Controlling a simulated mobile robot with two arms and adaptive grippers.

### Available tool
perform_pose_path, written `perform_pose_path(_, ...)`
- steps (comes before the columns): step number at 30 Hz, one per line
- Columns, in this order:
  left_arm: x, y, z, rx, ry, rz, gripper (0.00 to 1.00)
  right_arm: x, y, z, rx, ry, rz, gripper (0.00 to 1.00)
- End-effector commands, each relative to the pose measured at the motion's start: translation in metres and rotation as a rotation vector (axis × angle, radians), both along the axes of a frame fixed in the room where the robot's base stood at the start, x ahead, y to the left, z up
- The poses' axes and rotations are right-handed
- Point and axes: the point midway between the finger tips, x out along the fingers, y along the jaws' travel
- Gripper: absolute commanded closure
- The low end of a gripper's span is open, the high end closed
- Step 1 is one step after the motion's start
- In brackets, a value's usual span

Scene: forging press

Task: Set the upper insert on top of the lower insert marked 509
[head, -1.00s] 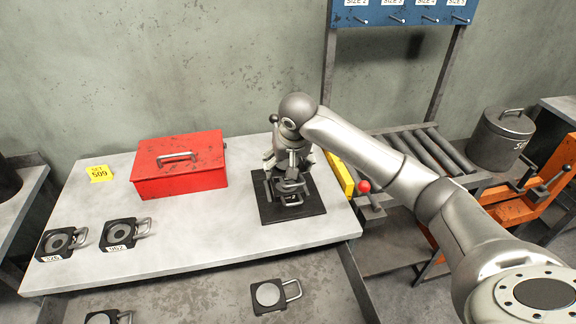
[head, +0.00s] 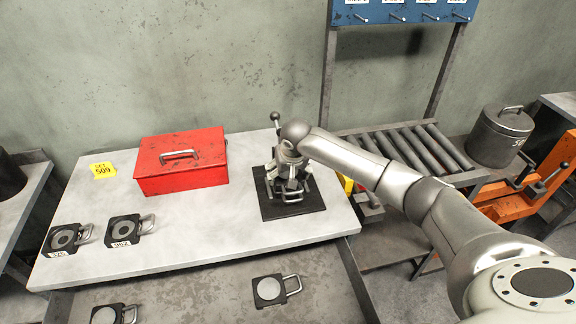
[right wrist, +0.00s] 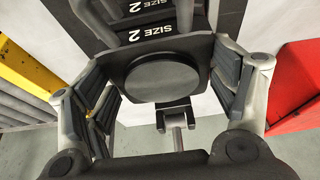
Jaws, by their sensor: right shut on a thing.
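My right gripper (head: 288,178) is over the black mat (head: 310,205) on the grey table. In the right wrist view, a dark insert with a round raised disc (right wrist: 162,76) sits between its fingers, and the gripper is shut on it. I cannot read a number on it. Below and beyond it are black blocks labelled SIZE 2 (right wrist: 150,32); whether the insert touches them is unclear. No insert marked 509 is readable. My left gripper is not in view.
A red toolbox (head: 182,178) stands left of the mat. Two labelled inserts, one reading 962 (head: 122,228) and another (head: 62,238), lie at the left. Two more (head: 268,290) (head: 106,315) lie on the lower front surface. A roller conveyor (head: 420,150) is at right.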

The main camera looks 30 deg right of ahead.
Motion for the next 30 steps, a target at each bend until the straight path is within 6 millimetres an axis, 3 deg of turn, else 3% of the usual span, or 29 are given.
perform_pose_path(18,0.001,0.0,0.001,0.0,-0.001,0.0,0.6,0.002,0.0,-0.005,0.002,-0.01,0.001,0.91)
perform_pose_path(19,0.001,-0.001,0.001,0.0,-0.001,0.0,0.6,0.0,0.0,-0.01,0.0,0.0,0.0,0.19)
perform_pose_path(24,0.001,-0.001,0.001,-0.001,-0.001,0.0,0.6,0.0,0.0,-0.009,0.0,0.0,0.0,0.0)
perform_pose_path(30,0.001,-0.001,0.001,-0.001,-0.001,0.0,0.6,0.0,0.0,-0.009,0.0,0.0,0.0,0.0)
